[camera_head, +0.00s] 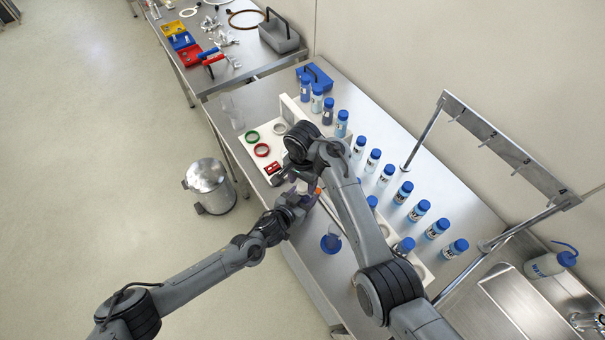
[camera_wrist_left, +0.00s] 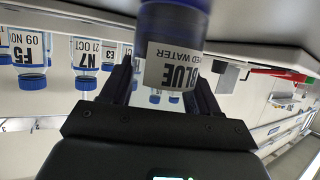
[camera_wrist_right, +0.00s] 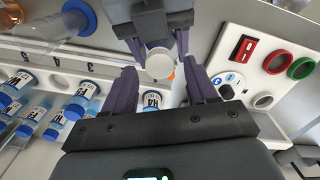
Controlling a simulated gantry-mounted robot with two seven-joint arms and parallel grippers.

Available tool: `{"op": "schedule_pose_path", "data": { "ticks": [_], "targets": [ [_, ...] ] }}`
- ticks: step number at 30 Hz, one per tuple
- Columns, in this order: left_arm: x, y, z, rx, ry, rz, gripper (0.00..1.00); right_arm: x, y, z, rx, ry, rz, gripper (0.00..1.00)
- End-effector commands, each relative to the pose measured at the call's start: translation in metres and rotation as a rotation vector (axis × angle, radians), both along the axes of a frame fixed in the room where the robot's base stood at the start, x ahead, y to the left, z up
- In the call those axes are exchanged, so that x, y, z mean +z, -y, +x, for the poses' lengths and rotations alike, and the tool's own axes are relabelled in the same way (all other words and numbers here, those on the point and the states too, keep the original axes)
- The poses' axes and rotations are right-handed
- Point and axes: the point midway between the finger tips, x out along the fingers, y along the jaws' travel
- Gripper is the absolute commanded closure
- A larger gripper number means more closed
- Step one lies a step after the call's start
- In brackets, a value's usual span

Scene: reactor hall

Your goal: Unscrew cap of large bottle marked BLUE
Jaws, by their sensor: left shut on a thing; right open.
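The bottle marked BLUE (camera_wrist_left: 175,55) fills the top of the left wrist view, upside down in the picture, with blue liquid inside. My left gripper (camera_wrist_left: 163,82) is shut on it. In the head view my left gripper (camera_head: 297,198) holds it up near the bench's front edge. My right gripper (camera_wrist_right: 160,82) is open, close to the bottle's end. In the right wrist view a pale round disc (camera_wrist_right: 159,63) lies just past its fingertips, between my left gripper's jaws. I cannot tell whether it is the cap or the bottle's mouth. My right gripper (camera_head: 303,174) is partly hidden in the head view.
Several blue-capped bottles (camera_head: 419,210) stand along the bench. A white panel with green (camera_head: 252,136) and red (camera_head: 262,150) rings lies left of the grippers. A metal bin (camera_head: 209,186) stands on the floor.

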Motion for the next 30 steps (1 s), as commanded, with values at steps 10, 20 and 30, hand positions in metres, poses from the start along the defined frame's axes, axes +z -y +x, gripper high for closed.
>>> {"op": "schedule_pose_path", "data": {
  "ticks": [10,20,30],
  "targets": [
    [0.000,0.000,0.000,-0.001,-0.001,0.000,1.00,-0.016,0.000,0.000,0.002,0.001,0.001,0.43],
    [0.000,0.000,0.000,-0.001,0.000,0.000,1.00,-0.016,0.000,0.000,0.001,0.001,0.001,0.64],
    [0.000,0.000,0.000,-0.001,0.000,0.000,1.00,-0.015,0.000,0.000,0.025,0.001,0.001,1.00]
  ]
}}
